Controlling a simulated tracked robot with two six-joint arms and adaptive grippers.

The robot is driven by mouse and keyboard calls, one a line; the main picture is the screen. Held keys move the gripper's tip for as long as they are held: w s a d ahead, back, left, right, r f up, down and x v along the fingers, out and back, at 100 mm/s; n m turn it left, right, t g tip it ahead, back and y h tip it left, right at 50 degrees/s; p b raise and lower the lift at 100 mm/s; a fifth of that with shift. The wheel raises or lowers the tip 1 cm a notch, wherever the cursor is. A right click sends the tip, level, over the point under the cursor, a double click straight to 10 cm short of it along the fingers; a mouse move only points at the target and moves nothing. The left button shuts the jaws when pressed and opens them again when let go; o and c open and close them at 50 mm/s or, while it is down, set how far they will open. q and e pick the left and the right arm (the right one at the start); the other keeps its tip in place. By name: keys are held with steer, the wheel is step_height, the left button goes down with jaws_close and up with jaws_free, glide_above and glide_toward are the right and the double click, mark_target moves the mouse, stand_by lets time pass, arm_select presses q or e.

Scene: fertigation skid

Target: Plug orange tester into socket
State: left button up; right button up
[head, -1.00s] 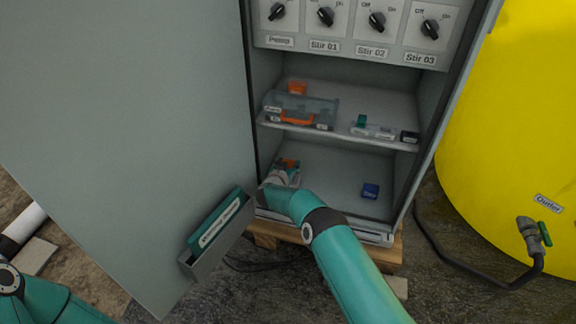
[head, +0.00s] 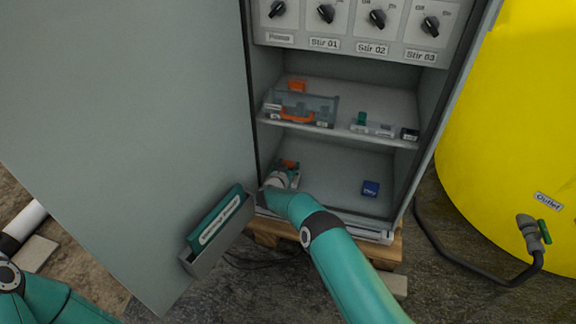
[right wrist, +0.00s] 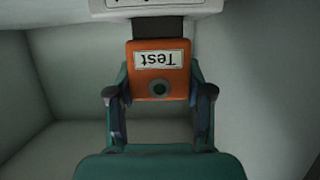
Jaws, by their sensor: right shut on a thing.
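The orange tester (right wrist: 147,75), with an upside-down "Test" label and a dark round spot, is between the fingers of my right gripper (right wrist: 159,92) in the right wrist view. A dark block (right wrist: 153,28) joins its far end to a white housing (right wrist: 200,8), which is cut off by the frame. Whether the tester is fully seated there I cannot tell. In the head view the right gripper (head: 281,180) is inside the cabinet's lower compartment at the left, with a bit of orange showing just beyond it. My left gripper is out of view.
The upper shelf (head: 345,137) holds a clear case with an orange handle (head: 318,105), an orange block (head: 297,86) and small parts. A blue block (head: 370,188) lies on the lower floor. The open door (head: 130,120) stands left; a yellow tank (head: 515,120) stands right.

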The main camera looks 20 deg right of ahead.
steer(key=shift+f, duration=0.4)
stand_by(0.3)
steer(key=o, duration=1.3)
steer(key=shift+s+a, duration=0.1)
steer(key=shift+v, duration=5.85)
